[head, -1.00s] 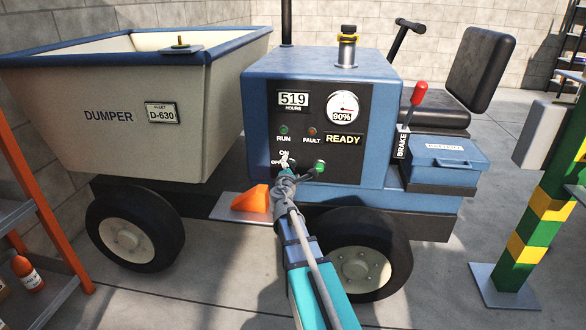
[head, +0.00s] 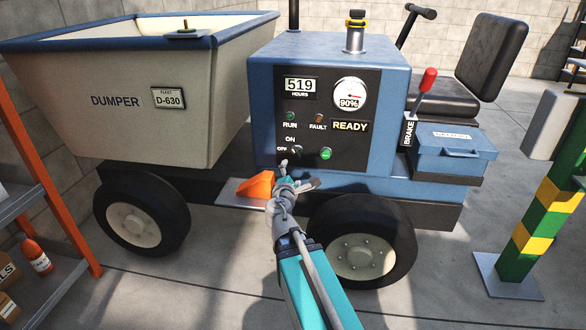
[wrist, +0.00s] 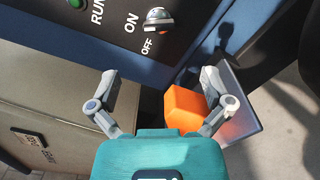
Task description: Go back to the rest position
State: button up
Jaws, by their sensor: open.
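My gripper (head: 296,189) is open and empty in front of the dumper, below its control panel (head: 322,118). In the wrist view my gripper (wrist: 160,90) shows two spread fingers with nothing between them. The panel's ON/OFF switch (wrist: 159,19) lies beyond the fingers, apart from them. The panel shows READY (head: 350,126), 519 hours and a 90% gauge (head: 350,94). A green button (head: 326,153) sits right of the switch.
An orange wedge (head: 256,186) rests on a plate beside the front wheel; it also shows behind the right finger (wrist: 186,108). A green-yellow post (head: 541,222) stands at right, an orange-framed shelf (head: 45,165) at left. Open concrete floor lies in front.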

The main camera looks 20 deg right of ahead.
jog(key=shift+s+a, duration=0.15)
jog(key=shift+s, duration=0.05)
dwell(0.6)
jog(key=s+a+f+m+g+y+p, duration=0.3)
jog(key=s+a+m+g+y+p, duration=0.15)
jog(key=s+m+g+p, duration=0.65)
jog(key=s+a+r+m+g+y+p, duration=0.1)
jog(key=s+a+m+g+y+p, duration=0.15)
jog(key=a, duration=0.35)
jog(key=s+a+r+m+g+y+p, duration=0.1)
jog(key=s+a+m+g+y+p, duration=0.1)
jog(key=a+m+y+p, duration=0.3)
notch_tip(320, 180, up, 37)
jog(key=n+h+p, duration=0.1)
jog(key=h+p, duration=0.1)
jog(key=p, duration=3.3)
jog(key=shift+a+f+p, duration=0.15)
jog(key=shift+a+p, duration=0.05)
jog(key=shift+p, duration=0.2)
